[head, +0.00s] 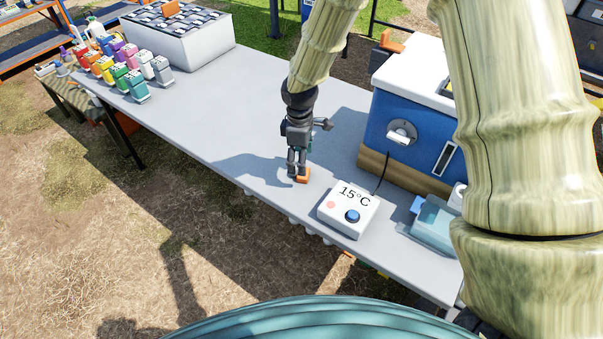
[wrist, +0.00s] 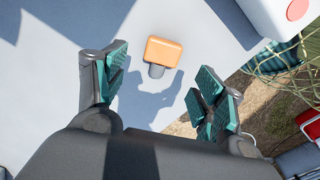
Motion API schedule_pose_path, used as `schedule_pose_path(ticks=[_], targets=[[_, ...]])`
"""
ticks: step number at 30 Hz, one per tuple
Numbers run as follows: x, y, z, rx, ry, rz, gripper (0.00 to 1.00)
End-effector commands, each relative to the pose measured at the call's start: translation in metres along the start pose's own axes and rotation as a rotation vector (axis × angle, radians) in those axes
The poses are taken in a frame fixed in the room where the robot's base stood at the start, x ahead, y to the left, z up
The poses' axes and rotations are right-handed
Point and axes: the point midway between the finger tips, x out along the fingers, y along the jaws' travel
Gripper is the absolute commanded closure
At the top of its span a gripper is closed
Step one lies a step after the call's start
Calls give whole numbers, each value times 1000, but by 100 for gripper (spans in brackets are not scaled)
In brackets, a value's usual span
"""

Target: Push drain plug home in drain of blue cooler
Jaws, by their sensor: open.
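An orange block with a short grey stem, apparently the drain plug (head: 303,176), lies on the grey table near its front edge. The plug also shows in the wrist view (wrist: 164,51), its stem towards my gripper. My gripper (head: 297,166) points down at the plug, with its teal-padded fingers apart. In the wrist view the plug is ahead of and between the spread fingers, with nothing held. The blue cooler (head: 415,125) with a white lid stands to the right on a wooden base. A round grey-white fitting (head: 402,131) is on its front; I cannot tell whether it is the drain.
A white box reading 15°C (head: 349,209) stands right of the plug, with a dark cable running up towards the cooler's fitting. A clear bluish container (head: 432,225) is further right. Coloured bottles (head: 120,65) and a white case (head: 180,45) stand far left. The table's middle is clear.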

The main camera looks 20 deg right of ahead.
Motion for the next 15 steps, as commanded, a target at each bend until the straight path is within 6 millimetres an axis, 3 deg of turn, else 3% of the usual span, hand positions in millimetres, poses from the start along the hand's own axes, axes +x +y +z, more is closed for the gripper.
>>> schedule_pose_path(ticks=[8,15], targets=[[13,0,1,3,-1,-1,30],[39,1,-2,3,-1,-1,30]])
